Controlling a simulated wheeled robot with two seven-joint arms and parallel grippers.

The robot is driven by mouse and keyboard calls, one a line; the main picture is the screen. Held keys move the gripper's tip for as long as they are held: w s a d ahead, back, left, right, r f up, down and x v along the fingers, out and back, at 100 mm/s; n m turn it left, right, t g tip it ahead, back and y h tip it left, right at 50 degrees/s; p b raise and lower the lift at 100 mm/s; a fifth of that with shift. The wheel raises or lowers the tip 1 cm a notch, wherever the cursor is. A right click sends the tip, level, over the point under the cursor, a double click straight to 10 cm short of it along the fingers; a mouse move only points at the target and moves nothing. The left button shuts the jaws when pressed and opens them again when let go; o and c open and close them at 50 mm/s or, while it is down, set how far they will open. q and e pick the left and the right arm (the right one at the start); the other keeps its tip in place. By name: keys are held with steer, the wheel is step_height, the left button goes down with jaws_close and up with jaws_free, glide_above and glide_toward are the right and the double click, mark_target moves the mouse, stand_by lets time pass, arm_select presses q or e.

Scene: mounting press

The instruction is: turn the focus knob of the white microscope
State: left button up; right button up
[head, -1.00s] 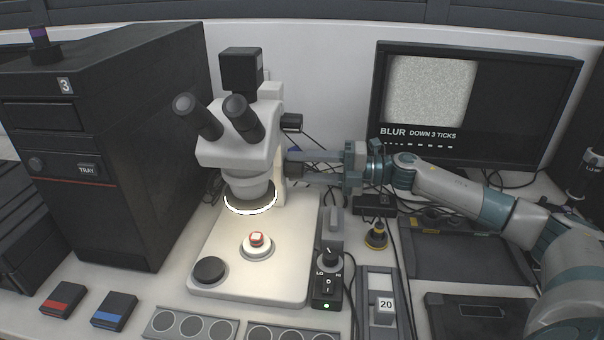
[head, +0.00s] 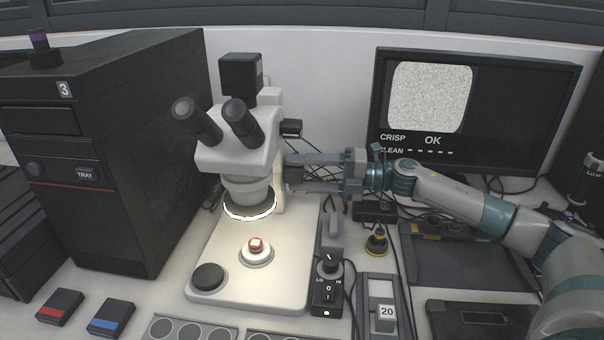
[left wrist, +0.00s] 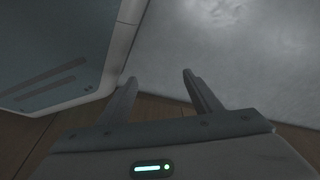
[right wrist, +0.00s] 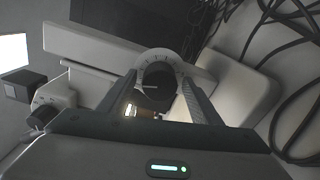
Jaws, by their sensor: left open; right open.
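The white microscope (head: 240,150) stands left of centre, with a small red-and-white sample (head: 257,245) on its lit base. Its focus knob (right wrist: 155,88) is a dark round knob with a white pointer line, in front of a pale graduated dial in the right wrist view. In the head view the knob is a dark shape on the microscope's right side (head: 295,176). My right gripper (head: 290,172) is open, its fingers on either side of the knob; I cannot tell whether they touch it. My left gripper (left wrist: 160,78) is open and empty, seen only in the left wrist view.
The monitor (head: 475,110) reads "CRISP OK" and "CLEAN". A lamp control box (head: 328,285) stands right of the microscope base. A large black cabinet (head: 120,150) stands at left. Cables (right wrist: 285,70) lie near the right gripper.

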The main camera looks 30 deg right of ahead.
steer(key=shift+s+d, duration=0.3)
steer(key=shift+d, duration=0.2)
arm_select(q)
steer(key=shift+w+d+r+b, duration=0.15)
steer(key=shift+w+r+b, duration=0.2)
steer(key=shift+r, duration=0.45)
steer(key=shift+w+d+r+b, duration=0.1)
steer(key=shift+w+r+b, duration=0.2)
steer(key=shift+r, duration=0.45)
steer(key=shift+w+d+r+b, duration=0.15)
steer(key=shift+w+r+b, duration=0.2)
steer(key=shift+r, duration=0.45)
arm_select(e)
steer(key=v, duration=1.6)
steer(key=shift+s+f, duration=0.1)
